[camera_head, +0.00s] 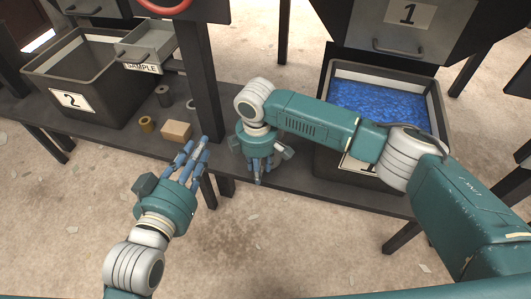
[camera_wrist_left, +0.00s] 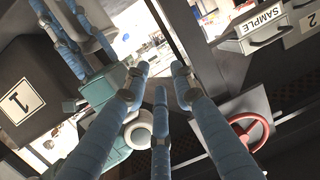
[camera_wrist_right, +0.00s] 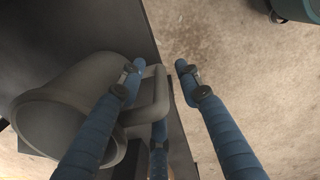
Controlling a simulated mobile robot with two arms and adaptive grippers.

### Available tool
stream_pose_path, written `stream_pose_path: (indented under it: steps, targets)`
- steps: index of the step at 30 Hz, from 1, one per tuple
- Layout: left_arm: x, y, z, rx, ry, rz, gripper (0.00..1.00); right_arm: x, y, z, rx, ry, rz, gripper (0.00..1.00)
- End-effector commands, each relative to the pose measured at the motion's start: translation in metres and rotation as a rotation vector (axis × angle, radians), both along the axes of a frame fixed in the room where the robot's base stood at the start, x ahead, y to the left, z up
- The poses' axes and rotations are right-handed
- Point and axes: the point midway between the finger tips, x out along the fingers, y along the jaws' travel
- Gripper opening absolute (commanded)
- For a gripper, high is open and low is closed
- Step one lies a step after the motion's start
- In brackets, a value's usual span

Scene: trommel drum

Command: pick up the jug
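The grey jug (camera_wrist_right: 70,100) shows in the right wrist view, with its wide round mouth toward the lower left and its loop handle (camera_wrist_right: 158,92) toward the right. My right gripper (camera_wrist_right: 160,72) is open, its blue fingers spread on both sides of the handle; I cannot tell whether they touch it. In the head view my right gripper (camera_head: 258,172) points down at the front edge of the shelf, and the jug is mostly hidden behind it. My left gripper (camera_head: 192,158) is open and empty, in front of the shelf to the left.
On the dark shelf (camera_head: 110,140) lie a tan block (camera_head: 176,131) and small rings (camera_head: 147,124). Bin 2 (camera_head: 92,113) stands at left, a blue-filled bin (camera_head: 438,110) at right. A dark post (camera_head: 199,80) rises between, with a red ring (camera_head: 164,6) nearby.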

Motion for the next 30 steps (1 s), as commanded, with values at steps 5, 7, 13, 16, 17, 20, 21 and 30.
stream_pose_path:
  steps: [5, 7, 13, 16, 17, 20, 21, 30]
  targets:
    - [0.0029, -0.0026, 0.0123, -0.014, -0.054, -0.004, 0.25, 0.0003, 0.0004, -0.0058, 0.001, 0.000, 0.000, 0.34]
    - [0.0030, -0.0027, 0.0134, -0.015, -0.057, -0.004, 0.25, 0.0003, 0.0004, -0.0059, 0.001, 0.000, 0.000, 0.34]
    - [0.0030, -0.0027, 0.0132, -0.014, -0.056, -0.004, 0.25, 0.0002, 0.0003, -0.0058, 0.001, 0.000, 0.000, 0.24]
    - [0.0030, -0.0026, 0.0130, -0.014, -0.055, -0.004, 0.25, 0.0002, 0.0003, -0.0057, 0.001, 0.000, 0.000, 0.04]
    - [0.0030, -0.0026, 0.0130, -0.014, -0.055, -0.004, 0.25, 0.0002, 0.0003, -0.0057, 0.001, 0.000, 0.000, 0.00]
    - [0.0029, -0.0026, 0.0129, -0.014, -0.055, -0.003, 0.25, 0.0002, 0.0003, -0.0057, 0.001, 0.000, 0.000, 0.00]
    - [0.0029, -0.0026, 0.0130, -0.014, -0.055, -0.003, 0.25, 0.0005, 0.0004, -0.0051, 0.002, -0.001, 0.000, 0.00]
    - [0.0027, -0.0024, 0.0126, -0.013, -0.050, -0.003, 0.25, 0.0006, 0.0004, -0.0034, 0.002, -0.001, 0.000, 0.00]
